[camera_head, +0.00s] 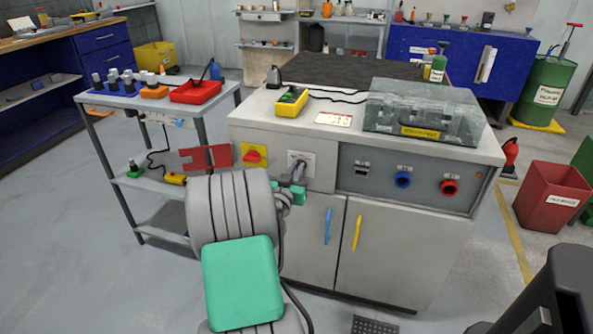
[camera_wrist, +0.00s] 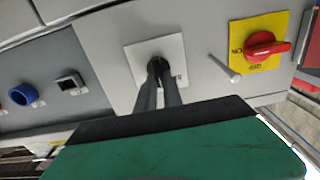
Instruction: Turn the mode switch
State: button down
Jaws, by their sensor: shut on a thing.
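The mode switch appears to be the small black knob (camera_wrist: 155,64) on a white square plate (camera_wrist: 140,56) in the wrist view. The plate (camera_head: 306,158) also shows on the cabinet front in the head view. My gripper (camera_wrist: 157,72) points straight at the plate, its two dark fingers close together and shut on the knob. The fingertips hide most of the knob, so its setting is hard to read. In the head view my gripper (camera_head: 298,174) is at the plate, partly hidden by my arm. A mark on the plate beside the fingers is too small to read.
A red rotary switch (camera_wrist: 265,47) on a yellow plate (camera_wrist: 248,30) is beside the white plate, with a grey rod (camera_wrist: 222,64) between them. Blue (camera_head: 403,179) and red (camera_head: 449,187) round fittings are on the grey panel. Cabinet doors with blue and yellow handles are below.

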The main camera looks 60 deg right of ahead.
jog(key=shift+n, duration=0.4)
dwell(0.3)
jog(key=shift+w+f+n+p, duration=0.1)
jog(key=shift+w+n+p, duration=0.1)
jog(key=shift+n, duration=1.8)
jog(key=shift+w+f+n+p, duration=0.1)
jog(key=shift+w+n+p, duration=0.1)
jog(key=shift+n, duration=1.8)
jog(key=shift+a, duration=0.1)
jog(key=c, duration=1.5)
grip_release()
jog(key=a, duration=0.2)
jog(key=s+a, duration=0.1)
jog(key=a, duration=0.4)
jog(key=shift+s+a, duration=0.15)
jog(key=shift+a, duration=0.2)
